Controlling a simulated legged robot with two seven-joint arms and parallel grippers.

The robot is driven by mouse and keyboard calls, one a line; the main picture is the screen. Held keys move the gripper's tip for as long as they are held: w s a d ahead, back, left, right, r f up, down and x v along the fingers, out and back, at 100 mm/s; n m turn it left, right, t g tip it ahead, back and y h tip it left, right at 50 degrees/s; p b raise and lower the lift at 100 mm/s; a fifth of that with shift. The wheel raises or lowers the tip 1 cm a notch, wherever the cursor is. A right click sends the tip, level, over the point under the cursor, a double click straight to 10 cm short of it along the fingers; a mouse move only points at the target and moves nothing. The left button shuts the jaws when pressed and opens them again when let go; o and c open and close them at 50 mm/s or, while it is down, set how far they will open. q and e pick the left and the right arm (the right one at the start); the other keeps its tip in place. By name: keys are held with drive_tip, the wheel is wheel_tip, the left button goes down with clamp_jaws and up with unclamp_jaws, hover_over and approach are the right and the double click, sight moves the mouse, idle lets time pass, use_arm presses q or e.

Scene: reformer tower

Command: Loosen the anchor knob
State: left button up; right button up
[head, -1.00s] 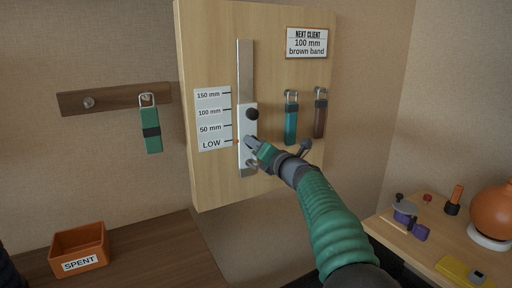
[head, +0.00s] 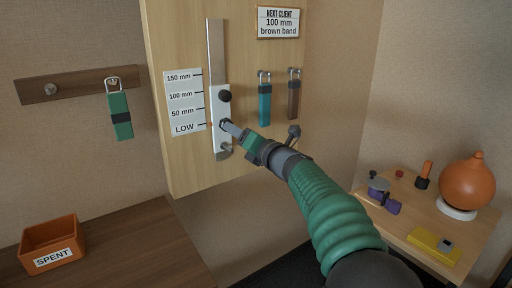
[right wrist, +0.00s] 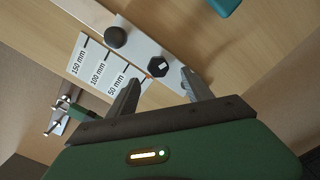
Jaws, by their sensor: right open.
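A pale carriage (head: 216,142) sits low on the metal rail (head: 216,52) of the wooden panel, beside the LOW mark. It bears a round black knob (head: 224,96), also in the right wrist view (right wrist: 115,37), and a dark hexagonal knob (right wrist: 158,64) below it. I cannot tell by label which is the anchor knob. My right gripper (head: 228,126) is at the hexagonal knob, hiding most of it in the head view. In the right wrist view my right gripper (right wrist: 160,78) is open, its fingers on either side of that knob; contact is unclear. My left gripper is not in view.
A teal band (head: 265,103) and a brown band (head: 293,98) hang right of the rail. A green band (head: 120,115) hangs on the wall rack (head: 60,87). An orange SPENT box (head: 52,243) stands lower left. A side table (head: 400,232) at right holds several small items.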

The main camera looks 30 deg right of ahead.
drive_tip(key=s+d, duration=0.1)
drive_tip(key=s, duration=1)
drive_tip(key=shift+d+p, duration=0.25)
drive_tip(key=shift+p, duration=0.15)
drive_tip(key=s+a+f+m+g+h, duration=0.1)
drive_tip(key=s+f+m+g+h, duration=0.15)
drive_tip(key=f+m, duration=0.8)
drive_tip(key=s+a+f+m+g+h, duration=0.3)
drive_tip(key=f+m, duration=0.4)
drive_tip(key=f, duration=0.6)
drive_tip(key=s+a+f+m+g+y, duration=0.1)
drive_tip(key=s+a+f+m+g, duration=0.2)
drive_tip(key=s+f+m+g, duration=0.4)
drive_tip(key=s+a+f+m+g+y, duration=0.2)
drive_tip(key=s+a+f+m, duration=0.25)
drive_tip(key=s+f, duration=0.6)
drive_tip(key=w+r+p+v, duration=0.1)
drive_tip(key=w+p+v, duration=0.2)
drive_tip(key=p+v, duration=1.3)
drive_tip(key=w+r+p+v, duration=0.1)
drive_tip(key=w+p+v, duration=0.3)
drive_tip(key=p+v, duration=1.3)
drive_tip(key=shift+r+m+g, duration=0.3)
drive_tip(key=shift+r+g, duration=0.05)
